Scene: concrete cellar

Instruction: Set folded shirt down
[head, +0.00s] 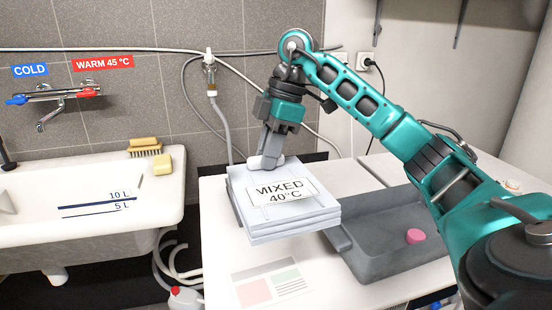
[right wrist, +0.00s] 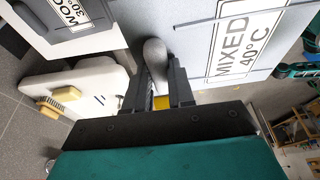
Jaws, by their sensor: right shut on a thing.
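A pale grey, flat layered bundle (head: 285,222), which looks like the folded shirt, is over the left part of the white worktop (head: 225,270). A white label reading "MIXED 40°C" lies on its top. My right gripper (head: 268,162) points down at the bundle's back left edge. It is shut on a pale rounded part there, which also shows between the fingers in the right wrist view (right wrist: 155,55). I cannot tell whether the bundle's underside touches the worktop. My left gripper is not in view.
A grey tray (head: 375,262) with a pink round piece (head: 415,236) lies right of the bundle. A printed card (head: 270,283) lies in front. A white sink (head: 90,205) stands left. A "WOOL 30°" label (right wrist: 75,12) shows in the right wrist view.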

